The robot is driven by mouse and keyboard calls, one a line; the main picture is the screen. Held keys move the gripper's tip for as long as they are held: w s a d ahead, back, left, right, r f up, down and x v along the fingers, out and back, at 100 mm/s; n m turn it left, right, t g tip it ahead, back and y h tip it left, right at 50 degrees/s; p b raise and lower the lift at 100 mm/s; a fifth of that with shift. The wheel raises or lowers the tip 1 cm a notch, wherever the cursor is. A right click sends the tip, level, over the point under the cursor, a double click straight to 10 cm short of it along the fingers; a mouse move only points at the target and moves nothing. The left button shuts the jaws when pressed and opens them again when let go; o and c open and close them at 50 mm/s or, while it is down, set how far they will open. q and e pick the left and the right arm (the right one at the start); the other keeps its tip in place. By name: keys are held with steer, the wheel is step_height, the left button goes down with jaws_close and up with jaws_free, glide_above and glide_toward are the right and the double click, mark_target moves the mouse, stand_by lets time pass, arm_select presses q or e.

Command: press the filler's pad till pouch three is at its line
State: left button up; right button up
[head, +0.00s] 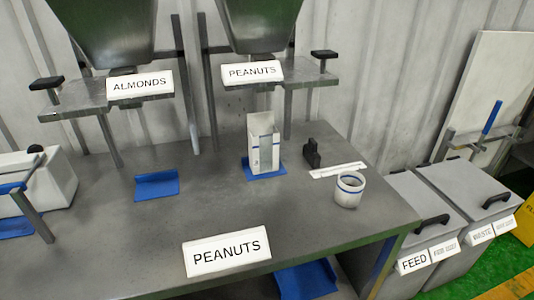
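The peanuts filler (262,22) is a grey hopper at the top middle, with a PEANUTS sign (252,72). A black pad (324,54) stands on a short post at the right of its shelf. Below the hopper, a white pouch (254,152) with a clear window stands upright on a blue mat (270,175). Blue marks show on the pouch; its fill level is too small to tell. No pouch number is readable. Neither of my grippers is in view.
An almonds filler (105,35) with its own black pad (46,84) stands left, above an empty blue mat (157,185). A white cup (349,188), a black block (311,152) and a white machine (40,180) are on the table. Lidded bins (430,225) stand right.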

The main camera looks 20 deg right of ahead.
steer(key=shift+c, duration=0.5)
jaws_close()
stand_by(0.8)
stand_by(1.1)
